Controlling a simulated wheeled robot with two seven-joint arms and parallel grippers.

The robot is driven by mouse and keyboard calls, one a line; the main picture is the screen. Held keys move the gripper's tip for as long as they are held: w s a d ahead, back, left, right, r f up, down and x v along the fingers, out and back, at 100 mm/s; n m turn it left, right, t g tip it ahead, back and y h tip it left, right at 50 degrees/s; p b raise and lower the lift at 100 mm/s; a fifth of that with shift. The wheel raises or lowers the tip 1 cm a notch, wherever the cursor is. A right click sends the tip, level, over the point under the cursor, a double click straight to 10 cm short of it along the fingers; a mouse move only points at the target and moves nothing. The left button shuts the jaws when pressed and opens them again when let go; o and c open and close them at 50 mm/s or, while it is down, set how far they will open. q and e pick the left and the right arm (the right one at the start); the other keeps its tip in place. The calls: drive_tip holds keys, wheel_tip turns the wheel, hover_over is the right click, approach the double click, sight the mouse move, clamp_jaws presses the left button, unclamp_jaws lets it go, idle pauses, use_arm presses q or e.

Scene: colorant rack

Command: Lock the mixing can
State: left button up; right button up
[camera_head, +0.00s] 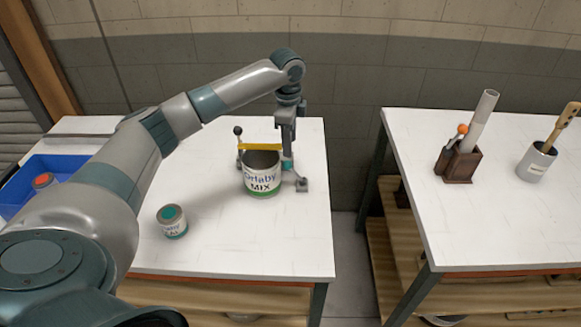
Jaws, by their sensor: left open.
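The mixing can (262,180) is an open-topped white can with a green bottom band and the word MIX, upright on the left white table. A yellow bar (258,147) runs across the back of its rim. A thin post with a dark knob (238,131) stands at its left. A small grey block (301,185) is on the table at its right. My left gripper (288,152) points down at the can's right rim and is open. A small teal part shows by its fingertips. I cannot tell whether the fingers touch anything. My right gripper is out of view.
A blue bin (50,170) is at far left. The right table (490,225) holds a brown holder (459,163) and a metal cup (536,163). A gap separates the tables.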

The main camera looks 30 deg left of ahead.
sight(290, 163)
use_arm(q)
drive_tip(key=f+p, duration=0.1)
drive_tip(key=f, duration=0.3)
drive_tip(key=w+f, duration=0.1)
drive_tip(key=f, duration=0.3)
drive_tip(key=f+p, duration=0.1)
drive_tip(key=f, duration=0.3)
drive_tip(key=shift+w+a+f+p, duration=0.15)
drive_tip(key=shift+a+f+p, duration=0.15)
drive_tip(key=shift+p, duration=0.05)
drive_tip(key=c, duration=0.9)
clamp_jaws()
